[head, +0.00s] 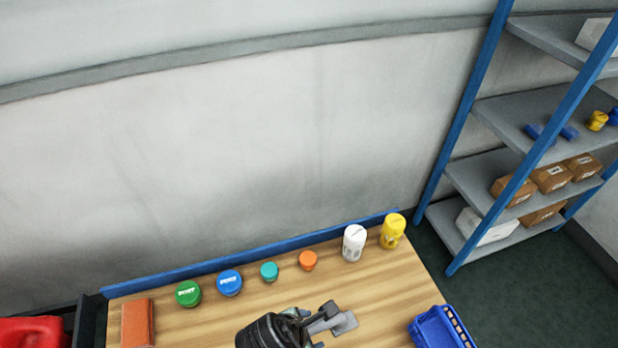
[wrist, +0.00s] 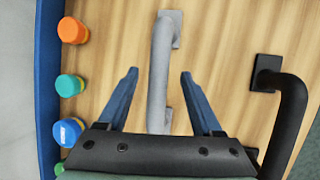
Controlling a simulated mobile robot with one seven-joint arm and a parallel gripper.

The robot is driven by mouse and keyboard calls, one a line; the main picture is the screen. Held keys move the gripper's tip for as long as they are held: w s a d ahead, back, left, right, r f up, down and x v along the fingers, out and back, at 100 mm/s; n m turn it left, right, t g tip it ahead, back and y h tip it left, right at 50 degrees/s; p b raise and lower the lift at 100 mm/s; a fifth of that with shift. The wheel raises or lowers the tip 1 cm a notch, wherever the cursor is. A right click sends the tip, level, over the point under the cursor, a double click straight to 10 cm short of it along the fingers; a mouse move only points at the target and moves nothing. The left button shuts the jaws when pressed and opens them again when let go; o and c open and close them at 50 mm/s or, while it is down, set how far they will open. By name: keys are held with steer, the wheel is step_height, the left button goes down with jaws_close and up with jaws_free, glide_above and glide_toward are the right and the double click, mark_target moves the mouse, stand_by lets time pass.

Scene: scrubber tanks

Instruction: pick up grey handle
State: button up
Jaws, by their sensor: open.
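The grey handle (wrist: 159,58) lies on the wooden table, a bar with a flat mounting plate at each end. In the wrist view it runs lengthwise between the two blue fingers of my gripper (wrist: 159,73). My gripper is open, one finger on each side of the bar, with visible gaps on both sides. Whether the fingertips are down at the bar's height I cannot tell. In the head view the grey handle (head: 326,311) shows just right of my dark wrist, which hides part of it.
A black handle (wrist: 292,105) lies right of my gripper in the wrist view. Several lidded jars, among them a white bottle (head: 354,243) and a yellow bottle (head: 392,231), line the table's back edge. A blue basket (head: 437,329) sits at the right, an orange-brown block (head: 138,323) at the left.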

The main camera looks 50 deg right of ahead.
mark_target(316, 328)
steer(key=shift+p+x, duration=0.3)
steer(key=shift+x, duration=2.5)
steer(key=shift+w+a, duration=0.1)
steer(key=shift+w, duration=0.05)
jaws_close()
